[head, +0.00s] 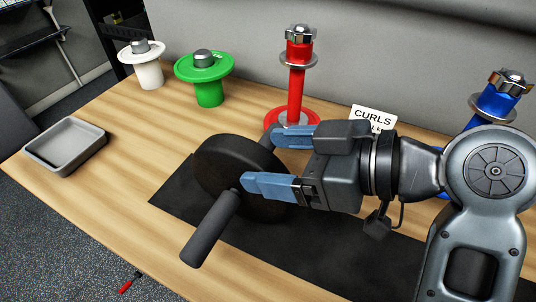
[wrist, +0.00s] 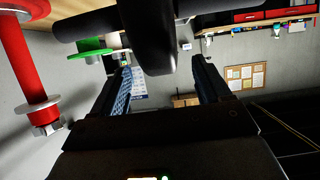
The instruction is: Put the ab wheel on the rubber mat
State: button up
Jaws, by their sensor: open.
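The ab wheel (head: 232,172) is a thick black wheel with a dark grey handle pointing toward the front left. It stands upright over the left part of the black rubber mat (head: 180,196) and looks to rest on it, though its underside is partly hidden. My gripper (head: 260,162) reaches in from the right, open, with one blue finger on each side of the wheel. The far handle is mostly hidden by a finger. In the wrist view the wheel (wrist: 152,40) shows between the spread fingers of my gripper (wrist: 161,70); I cannot tell whether they touch it.
A red stand (head: 296,85) rises close behind my gripper, beside a "CURLS" card (head: 373,117). A blue stand (head: 497,101) is at right. Green (head: 208,90) and white (head: 149,73) weight holders stand at back left. A grey tray (head: 64,147) sits at left. The table's front left is clear.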

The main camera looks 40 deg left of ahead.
jog(key=v, duration=1)
jog(key=shift+d+b, duration=0.25)
jog(key=shift+b, duration=0.1)
jog(key=shift+w, duration=0.1)
